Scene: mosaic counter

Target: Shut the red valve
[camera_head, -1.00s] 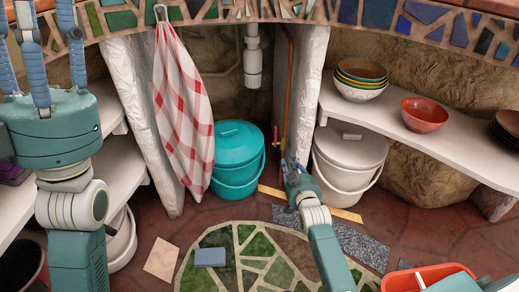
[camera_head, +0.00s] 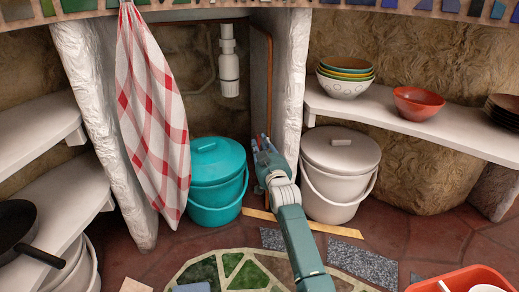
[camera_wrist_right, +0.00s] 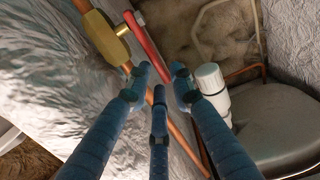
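The red valve's lever (camera_wrist_right: 147,45) shows in the right wrist view as a red bar on a brass valve body (camera_wrist_right: 105,38) beside the pale rough wall. The lever slants down toward my right gripper (camera_wrist_right: 161,84), whose blue fingers are spread open. The lever's lower end is between or just beyond the fingertips; contact cannot be told. In the head view my right gripper (camera_head: 262,147) reaches into the niche by the copper pipe (camera_head: 268,80), and the valve is hidden there. My left gripper is not in view.
A teal bucket (camera_head: 217,178) stands left of my right arm and a pale lidded bucket (camera_head: 338,172) right of it. A checked cloth (camera_head: 155,115) hangs at the left. A shelf (camera_head: 420,125) with bowls is at the right. White plumbing (camera_head: 228,65) is behind.

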